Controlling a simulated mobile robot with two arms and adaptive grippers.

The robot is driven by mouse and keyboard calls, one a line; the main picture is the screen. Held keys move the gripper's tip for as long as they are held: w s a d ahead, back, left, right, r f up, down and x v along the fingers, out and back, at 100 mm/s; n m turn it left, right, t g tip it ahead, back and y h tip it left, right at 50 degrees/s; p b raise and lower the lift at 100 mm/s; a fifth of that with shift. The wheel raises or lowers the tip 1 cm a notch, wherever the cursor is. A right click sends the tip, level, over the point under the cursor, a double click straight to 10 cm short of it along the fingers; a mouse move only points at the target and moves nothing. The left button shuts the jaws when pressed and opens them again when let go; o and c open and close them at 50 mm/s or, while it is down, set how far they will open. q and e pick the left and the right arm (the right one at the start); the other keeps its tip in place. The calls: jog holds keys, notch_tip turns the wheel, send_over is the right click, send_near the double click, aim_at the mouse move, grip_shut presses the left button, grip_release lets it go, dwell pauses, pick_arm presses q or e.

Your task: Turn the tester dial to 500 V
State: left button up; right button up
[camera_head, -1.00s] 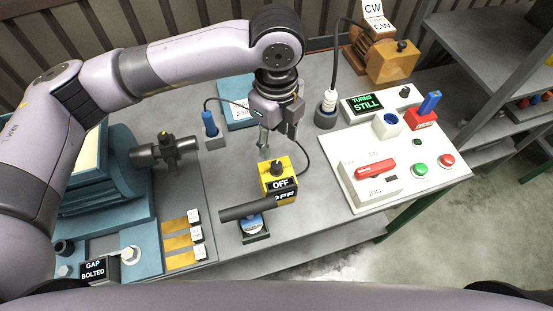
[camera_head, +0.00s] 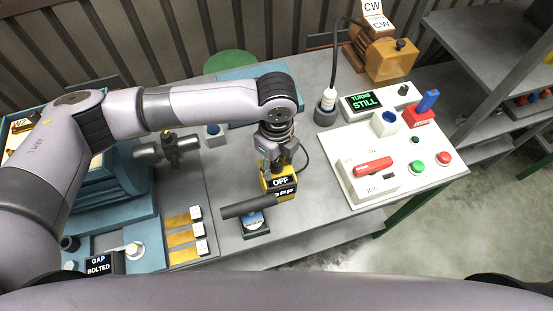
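The yellow tester (camera_head: 292,192) stands on the grey bench in the middle of the view. Its black display reads OFF, and a second OFF shows on its front below. My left gripper (camera_head: 278,164) points down directly over the tester's top, where the black dial sits. The gripper covers the dial, so I cannot tell whether the fingers touch it or how far apart they are. My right gripper is not in view.
A white control panel (camera_head: 350,190) with a red handle and buttons stands to the right. Blue machinery (camera_head: 150,235) fills the left. Brass strips with white tags lie between.

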pick_arm(q)
grip_shut()
dwell(0.3)
jog(key=shift+m, duration=0.4)
jog(key=m+p, duration=0.1)
jog(key=m, duration=0.1)
jog(key=shift+r+m, duration=0.1)
jog(key=shift+m, duration=0.2)
jog(key=shift+m+p, duration=0.75)
jog(key=shift+m, duration=1.35)
jog(key=shift+o, duration=0.4)
grip_release()
